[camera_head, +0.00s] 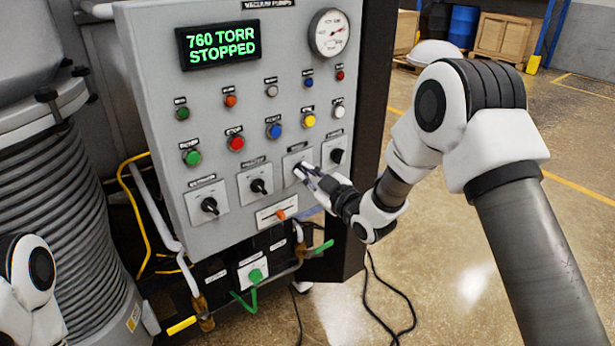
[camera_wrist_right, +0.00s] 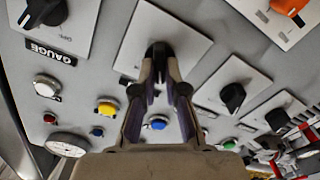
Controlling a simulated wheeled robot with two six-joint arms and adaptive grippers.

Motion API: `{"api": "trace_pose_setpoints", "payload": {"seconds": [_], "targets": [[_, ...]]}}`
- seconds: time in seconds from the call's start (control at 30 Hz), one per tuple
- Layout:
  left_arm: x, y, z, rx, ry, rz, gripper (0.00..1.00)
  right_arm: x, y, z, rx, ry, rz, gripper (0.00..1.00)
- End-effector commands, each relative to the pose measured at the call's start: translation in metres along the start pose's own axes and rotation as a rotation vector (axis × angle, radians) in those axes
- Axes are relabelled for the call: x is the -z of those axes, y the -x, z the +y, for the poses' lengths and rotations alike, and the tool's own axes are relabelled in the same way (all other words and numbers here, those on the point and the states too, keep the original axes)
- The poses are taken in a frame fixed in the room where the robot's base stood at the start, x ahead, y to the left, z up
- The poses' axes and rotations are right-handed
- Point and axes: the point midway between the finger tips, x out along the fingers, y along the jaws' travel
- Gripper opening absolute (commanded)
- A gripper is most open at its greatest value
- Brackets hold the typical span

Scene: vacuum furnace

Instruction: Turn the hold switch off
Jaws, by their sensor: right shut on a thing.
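The grey control panel (camera_head: 215,140) carries a row of black rotary switches on pale plates. My right gripper (camera_head: 304,172) is at the third switch from the left in that row. In the right wrist view its fingers (camera_wrist_right: 160,78) are closed around that switch's black knob (camera_wrist_right: 157,50). The writing by this switch is too small or hidden to read, so I cannot tell from it whether this is the hold switch. The neighbouring switch, top left in the wrist view (camera_wrist_right: 45,12), has a label reading GAUGE. My left gripper is out of view.
The display (camera_head: 218,45) reads 760 TORR STOPPED, beside a round gauge (camera_head: 329,33). Several coloured buttons sit above the switches. An orange-handled control (camera_head: 279,214) lies just below. Pipes and a green valve handle (camera_head: 321,247) are lower down. Floor to the right is mostly open.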

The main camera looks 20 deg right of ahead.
Motion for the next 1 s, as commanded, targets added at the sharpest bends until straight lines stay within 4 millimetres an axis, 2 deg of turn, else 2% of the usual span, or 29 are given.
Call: {"api": "trace_pose_setpoints", "payload": {"seconds": [0.33, 0.37, 0.4, 0.77, 0.87, 1.0], "targets": [[0.000, 0.000, 0.000, 0.000, 0.000, 0.000, 0.40, 0.000, 0.000, 0.000, 0.001, 0.004, -0.001, 0.00], [0.000, 0.000, 0.000, 0.000, 0.000, 0.000, 0.40, 0.000, 0.000, 0.000, 0.001, 0.004, -0.001, 0.22], [0.000, 0.000, 0.000, 0.000, 0.000, 0.000, 0.40, 0.000, 0.000, 0.000, 0.001, 0.004, -0.001, 0.36], [0.000, 0.000, 0.000, 0.000, 0.000, 0.000, 0.40, 0.000, 0.004, 0.000, -0.001, 0.002, -0.001, 0.36], [0.000, 0.000, 0.000, 0.000, 0.000, 0.000, 0.40, -0.001, 0.017, 0.001, 0.000, 0.001, -0.003, 0.36], [0.000, 0.000, 0.000, 0.000, 0.000, 0.000, 0.40, -0.001, 0.051, 0.001, -0.002, -0.002, -0.004, 0.36]]}}
